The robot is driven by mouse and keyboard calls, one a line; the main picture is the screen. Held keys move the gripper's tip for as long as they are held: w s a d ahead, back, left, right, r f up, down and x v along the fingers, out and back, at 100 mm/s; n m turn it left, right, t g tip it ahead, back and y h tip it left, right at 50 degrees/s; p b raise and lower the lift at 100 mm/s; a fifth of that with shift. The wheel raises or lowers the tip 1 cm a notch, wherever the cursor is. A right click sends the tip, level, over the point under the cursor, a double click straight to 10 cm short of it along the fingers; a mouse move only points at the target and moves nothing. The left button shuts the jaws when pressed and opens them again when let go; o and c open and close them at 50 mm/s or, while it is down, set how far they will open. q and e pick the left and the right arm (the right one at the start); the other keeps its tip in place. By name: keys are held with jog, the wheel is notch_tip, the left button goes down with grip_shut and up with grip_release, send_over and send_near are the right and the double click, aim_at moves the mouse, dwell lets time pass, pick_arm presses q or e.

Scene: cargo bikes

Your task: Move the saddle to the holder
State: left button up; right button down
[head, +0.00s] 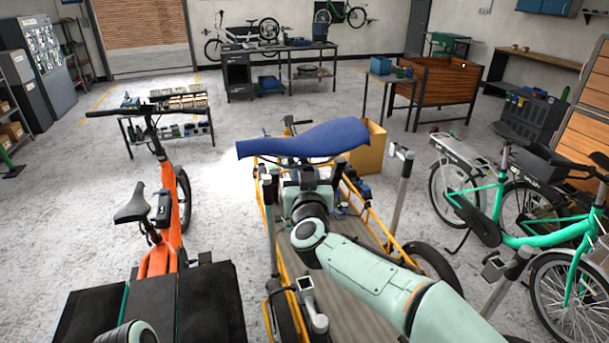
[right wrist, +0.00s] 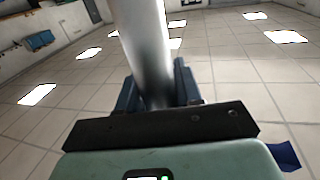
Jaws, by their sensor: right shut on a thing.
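The blue saddle (head: 305,140) is held up above the yellow-framed cargo bike in the middle of the head view, its long side running left to right. My right gripper (head: 308,175) is below it, shut on its post. In the right wrist view a grey metal post (right wrist: 143,45) stands between the dark fingers of my right gripper (right wrist: 158,95). Upright silver posts with dark clamp-like heads stand around the bike, one to the right of the saddle (head: 399,180) and one at lower right (head: 507,275). I cannot tell which is the holder. My left gripper is not in view.
The yellow cargo bike frame (head: 372,215) lies under my right arm. An orange bike (head: 160,255) stands at left, a green bike (head: 500,235) at right. A cardboard box (head: 370,150) is behind the saddle. Workbenches line the back; grey floor is open at left.

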aim_at(305, 161)
jog(key=shift+r, duration=0.65)
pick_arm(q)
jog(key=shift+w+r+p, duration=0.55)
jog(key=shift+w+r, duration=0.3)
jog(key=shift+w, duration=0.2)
pick_arm(e)
jog(key=shift+r, duration=1.15)
jog(key=shift+f, duration=0.1)
